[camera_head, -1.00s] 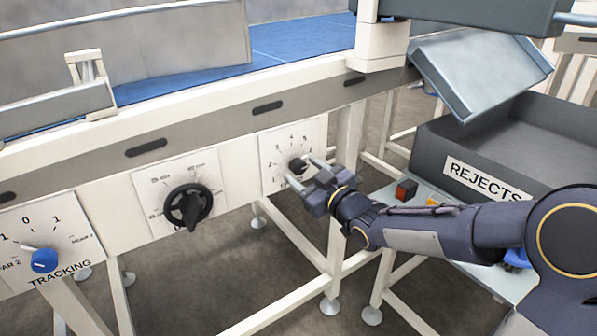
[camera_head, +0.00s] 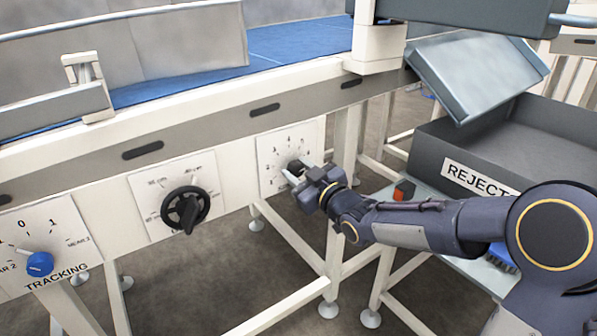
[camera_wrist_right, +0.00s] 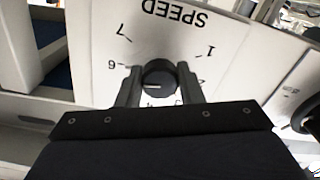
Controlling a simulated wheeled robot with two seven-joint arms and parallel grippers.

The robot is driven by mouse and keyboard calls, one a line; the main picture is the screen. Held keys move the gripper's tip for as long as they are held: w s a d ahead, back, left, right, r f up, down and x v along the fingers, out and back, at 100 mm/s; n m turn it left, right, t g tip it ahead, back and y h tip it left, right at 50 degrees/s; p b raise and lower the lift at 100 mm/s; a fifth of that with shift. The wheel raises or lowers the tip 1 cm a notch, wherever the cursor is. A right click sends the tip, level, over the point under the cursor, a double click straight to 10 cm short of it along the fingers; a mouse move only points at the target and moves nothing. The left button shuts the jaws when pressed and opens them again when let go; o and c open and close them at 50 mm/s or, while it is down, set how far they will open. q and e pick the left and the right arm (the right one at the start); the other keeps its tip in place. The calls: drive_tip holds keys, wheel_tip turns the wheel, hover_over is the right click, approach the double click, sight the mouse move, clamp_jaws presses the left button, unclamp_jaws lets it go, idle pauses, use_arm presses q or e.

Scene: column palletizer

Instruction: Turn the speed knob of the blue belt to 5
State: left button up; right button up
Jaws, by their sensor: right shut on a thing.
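The speed knob (camera_wrist_right: 158,76) is a round black dial on a white panel, with numbers around it and the word SPEED upside down in the right wrist view. A short white line on its face points left there, toward the side of the 6; the left finger hides part of the scale. In the head view the knob (camera_head: 294,165) sits on the rightmost dial plate below the blue belt (camera_head: 300,38). My right gripper (camera_head: 303,174) is shut on the knob, one finger on each side; its fingertips also show in the wrist view (camera_wrist_right: 158,84). My left gripper is out of view.
A larger black dial (camera_head: 186,209) and a blue TRACKING knob (camera_head: 39,263) are on plates to the left. A grey REJECTS bin (camera_head: 440,158) and a red button (camera_head: 404,190) are at right, near my right arm. White frame legs stand behind the gripper.

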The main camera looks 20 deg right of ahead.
drive_tip(key=n+b, duration=0.2)
drive_tip(key=b, duration=0.1)
drive_tip(key=n+b, duration=0.2)
drive_tip(key=shift+f, duration=0.25)
drive_tip(key=shift+r+n+b, duration=0.15)
drive_tip(key=shift+n+b, duration=1.55)
drive_tip(key=shift+n, duration=0.1)
drive_tip(key=o, duration=1)
drive_tip(key=shift+c, duration=0.2)
drive_tip(key=shift+r, duration=0.1)
drive_tip(key=p+v, duration=0.1)
drive_tip(key=v, duration=0.6)
drive_tip(key=shift+s+d+p, duration=0.15)
drive_tip(key=shift+s+p, duration=0.2)
drive_tip(key=shift+p, duration=0.05)
